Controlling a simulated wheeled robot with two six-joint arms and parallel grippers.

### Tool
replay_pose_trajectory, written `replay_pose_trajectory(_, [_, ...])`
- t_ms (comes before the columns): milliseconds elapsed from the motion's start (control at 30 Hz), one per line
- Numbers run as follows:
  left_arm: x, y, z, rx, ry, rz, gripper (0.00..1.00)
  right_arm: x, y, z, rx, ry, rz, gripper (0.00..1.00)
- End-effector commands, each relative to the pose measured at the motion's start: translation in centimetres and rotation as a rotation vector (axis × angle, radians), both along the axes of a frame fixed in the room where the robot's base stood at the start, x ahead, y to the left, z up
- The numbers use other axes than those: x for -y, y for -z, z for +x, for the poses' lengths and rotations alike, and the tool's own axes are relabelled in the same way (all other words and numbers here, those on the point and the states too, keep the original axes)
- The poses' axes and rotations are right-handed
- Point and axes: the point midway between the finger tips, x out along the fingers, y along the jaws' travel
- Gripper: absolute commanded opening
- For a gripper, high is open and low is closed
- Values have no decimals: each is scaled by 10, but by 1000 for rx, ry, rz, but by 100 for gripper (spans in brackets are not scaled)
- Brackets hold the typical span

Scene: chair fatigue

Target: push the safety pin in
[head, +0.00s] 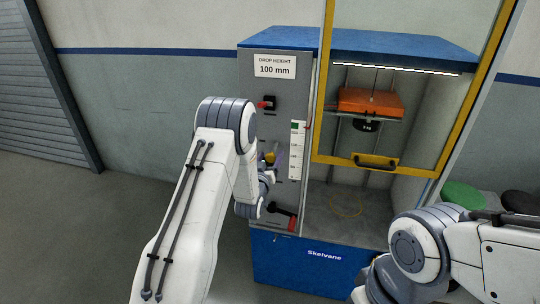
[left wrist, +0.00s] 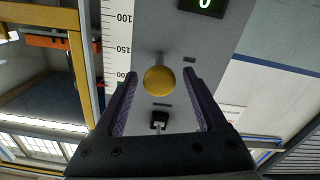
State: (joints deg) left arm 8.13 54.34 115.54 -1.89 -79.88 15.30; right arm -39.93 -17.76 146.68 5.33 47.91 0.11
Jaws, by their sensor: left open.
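A round yellow knob (left wrist: 159,80) on a short grey shaft stands out from the grey front panel; I take it to be the safety pin. It also shows in the head view (head: 269,157), partly hidden by my gripper. My left gripper (left wrist: 160,88) is open, with its two purple-lined fingers on either side of the knob and a gap on both sides. In the head view my left gripper (head: 271,168) is at the panel, largely covered by my own arm. My right arm comes in at the lower right; its gripper is out of view.
The test machine's panel (head: 278,75) has a red-and-black knob (head: 266,104) above, a scale strip (head: 297,150) beside and a red-and-black lever (head: 284,211) below. A yellow-framed guard (head: 319,105) with a handle fronts an orange carriage (head: 370,103). Open floor lies left.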

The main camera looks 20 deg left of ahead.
Motion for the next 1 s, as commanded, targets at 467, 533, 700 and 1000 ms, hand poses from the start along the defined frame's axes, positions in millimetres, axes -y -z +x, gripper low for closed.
replay_pose_trajectory(467, [0,0,0,0,0,0,0,0,0,0,0,0,0,50])
replay_pose_trajectory(533, [0,0,0,0,0,0,0,0,0,0,0,0,0,50])
replay_pose_trajectory(700, [0,0,0,0,0,0,0,0,0,0,0,0,0,50])
replay_pose_trajectory(1000, [0,0,0,1,0,0,0,0,0,0,0,0,0,50])
